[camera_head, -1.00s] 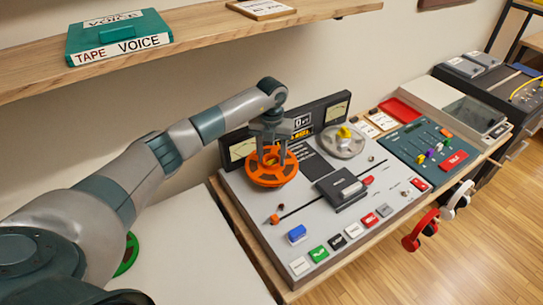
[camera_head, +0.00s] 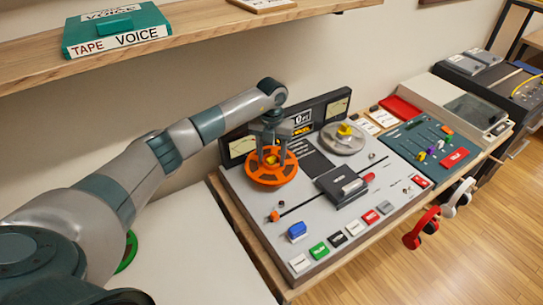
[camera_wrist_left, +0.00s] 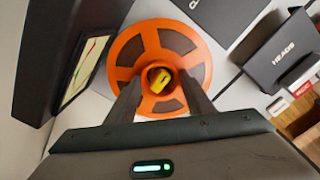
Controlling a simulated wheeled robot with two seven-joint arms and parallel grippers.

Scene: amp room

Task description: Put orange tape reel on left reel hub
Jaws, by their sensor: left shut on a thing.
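The orange tape reel (camera_head: 268,182) is a flat spoked disc at the back left of the grey tape machine. My left gripper (camera_head: 270,154) points down into its middle from above. In the left wrist view, the fingers (camera_wrist_left: 160,84) are shut on the raised centre ring of the orange reel (camera_wrist_left: 157,58). The yellow left reel hub (camera_wrist_left: 160,90) shows inside the reel's centre hole, a little off centre. The reel lies over the hub; whether it rests fully on the deck cannot be told. My right gripper is not in view.
A grey reel with a yellow hub (camera_head: 343,139) sits to the right. A black heads block (camera_head: 342,186) and coloured buttons stand in front. A meter panel (camera_head: 240,146) rises close behind the orange reel. A wooden shelf (camera_head: 200,27) with a teal tape box (camera_head: 115,32) hangs above.

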